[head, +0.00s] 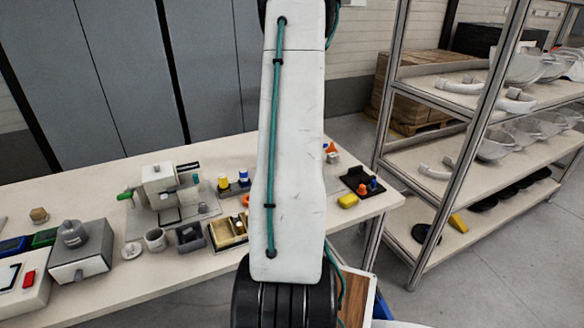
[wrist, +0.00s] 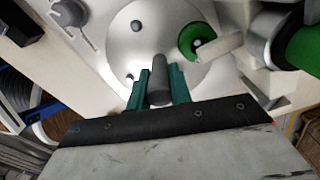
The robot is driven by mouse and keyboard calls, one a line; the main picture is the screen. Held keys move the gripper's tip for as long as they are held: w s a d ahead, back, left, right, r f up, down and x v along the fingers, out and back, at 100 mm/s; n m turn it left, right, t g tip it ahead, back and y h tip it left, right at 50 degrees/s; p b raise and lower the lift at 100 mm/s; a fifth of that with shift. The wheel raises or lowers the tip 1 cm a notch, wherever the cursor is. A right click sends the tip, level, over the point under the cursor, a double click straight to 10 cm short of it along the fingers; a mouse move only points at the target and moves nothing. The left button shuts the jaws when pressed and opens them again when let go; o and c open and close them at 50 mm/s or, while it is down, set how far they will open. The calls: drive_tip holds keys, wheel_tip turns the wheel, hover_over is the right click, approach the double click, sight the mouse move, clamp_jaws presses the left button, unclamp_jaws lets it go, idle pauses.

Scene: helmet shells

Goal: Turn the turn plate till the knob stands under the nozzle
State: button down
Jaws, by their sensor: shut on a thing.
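The turn plate (wrist: 184,85) is a round, shiny metal disc in the wrist view. Its dark grey upright knob (wrist: 159,68) stands near the disc's lower left part. My gripper (wrist: 160,88) has its green fingers shut on the knob from both sides. A green round piece with a dark centre (wrist: 196,41) lies at the disc's upper right. A pale rod-like part (wrist: 219,46), which may be the nozzle, reaches over the disc beside it; the knob is apart from it, to the lower left. My gripper is hidden in the head view.
A green cylinder with a black collar (wrist: 290,46) is close on the right. A grey dial (wrist: 68,12) is at upper left. In the head view the table (head: 160,285) holds a white machine (head: 160,185), a grey box (head: 80,262) and several small items. A shelf rack (head: 425,215) stands right.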

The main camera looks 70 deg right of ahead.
drive_tip(key=shift+d+r, duration=0.1)
idle(0.4)
drive_tip(key=c, duration=1.3)
unclamp_jaws()
drive_tip(key=shift+o, duration=0.2)
wheel_tip(320, 180, up, 8)
drive_tip(key=shift+f, duration=0.15)
